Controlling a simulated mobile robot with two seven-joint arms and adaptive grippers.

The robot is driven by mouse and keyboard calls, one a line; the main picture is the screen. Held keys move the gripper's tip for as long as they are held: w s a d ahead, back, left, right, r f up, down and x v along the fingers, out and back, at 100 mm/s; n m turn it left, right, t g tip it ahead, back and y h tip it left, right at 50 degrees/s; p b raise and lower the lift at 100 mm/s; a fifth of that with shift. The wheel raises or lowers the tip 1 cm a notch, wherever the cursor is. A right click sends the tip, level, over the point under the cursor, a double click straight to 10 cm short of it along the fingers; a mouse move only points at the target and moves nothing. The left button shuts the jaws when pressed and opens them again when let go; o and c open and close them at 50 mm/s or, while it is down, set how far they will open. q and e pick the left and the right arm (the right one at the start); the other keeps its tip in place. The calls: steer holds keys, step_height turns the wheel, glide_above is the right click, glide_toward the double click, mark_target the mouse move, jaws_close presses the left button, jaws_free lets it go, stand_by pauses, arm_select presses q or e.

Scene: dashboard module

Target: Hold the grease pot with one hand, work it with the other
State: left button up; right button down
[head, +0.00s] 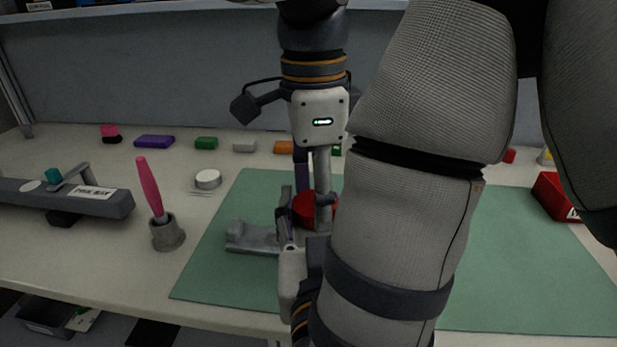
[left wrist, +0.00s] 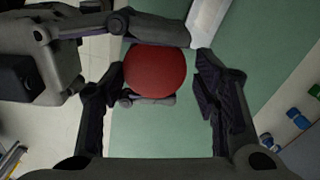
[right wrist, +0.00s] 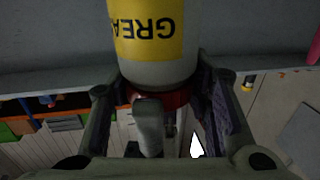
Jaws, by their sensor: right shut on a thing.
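The grease pot shows its red lid (head: 303,208) above the green mat in the head view; my right arm and gripper hide the rest. In the right wrist view its white body with a yellow label (right wrist: 146,38) appears upside down, between the fingers of my right gripper (right wrist: 160,108), which is shut on the pot. In the head view my right gripper (head: 292,225) is low beside the lid. My left gripper (head: 312,195) points down from above. In the left wrist view the red lid (left wrist: 155,73) lies between its open fingers (left wrist: 160,105), with gaps at both sides.
A grey cup (head: 167,235) with a pink-handled tool stands farther left. A red bin (head: 553,197) is at the right. My right arm blocks much of the head view.

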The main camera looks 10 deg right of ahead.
arm_select(q)
steer(key=shift+o, duration=0.8)
steer(key=shift+r, duration=0.15)
step_height(320, 180, up, 4)
steer(key=shift+a+r, duration=0.1)
steer(key=shift+r, duration=0.05)
steer(key=shift+c, duration=0.3)
step_height(320, 180, up, 3)
steer(key=m, duration=0.2)
steer(key=shift+s+a+m, duration=0.15)
steer(key=shift+m, duration=0.25)
steer(key=shift+a+r+m, duration=0.1)
steer(key=shift+a+m, duration=0.05)
steer(key=shift+m, duration=0.15)
steer(key=f, duration=0.7)
steer(key=shift+s+d+f, duration=0.1)
steer(key=shift+d+f, duration=0.1)
steer(key=shift+f, duration=0.15)
